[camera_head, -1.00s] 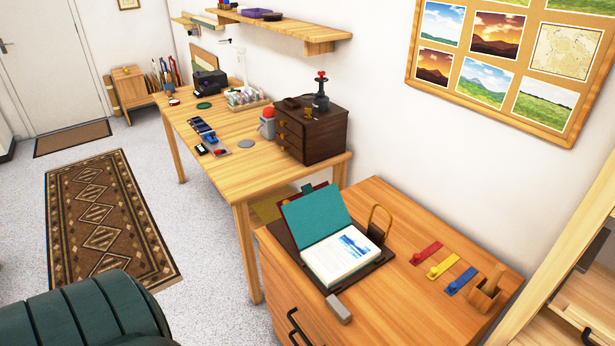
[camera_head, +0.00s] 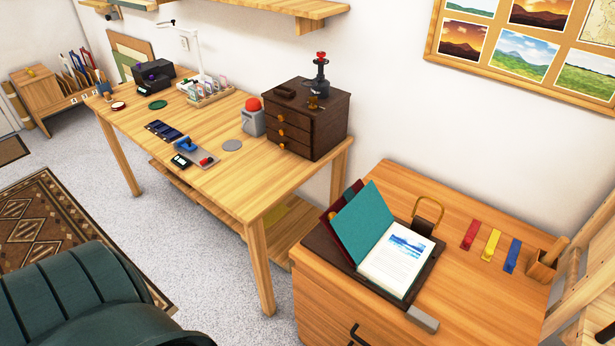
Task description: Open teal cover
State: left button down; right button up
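The teal cover (camera_head: 365,222) stands tilted up at the left side of an open book on the wooden cabinet at the lower right. The book's white page (camera_head: 398,262) with a blue picture lies face up beside it. A dark red cover (camera_head: 336,215) shows behind the teal one. The book rests on a dark board (camera_head: 325,245). Neither of my grippers is in view.
A brass-coloured loop (camera_head: 429,212) stands behind the book, and a grey block (camera_head: 422,319) lies at its front. Red, yellow and blue strips (camera_head: 492,244) and a wooden holder (camera_head: 544,267) sit to the right. A green armchair (camera_head: 75,300) fills the lower left.

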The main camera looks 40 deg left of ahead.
aim_at(359, 226)
jog(key=k+j, duration=0.1)
jog(key=j, duration=0.35)
jog(key=k+j, duration=0.1)
jog(key=j, duration=0.35)
jog(key=k+j, duration=0.1)
jog(key=j, duration=0.8)
jog(key=k+j, duration=0.15)
jog(key=j, duration=0.3)
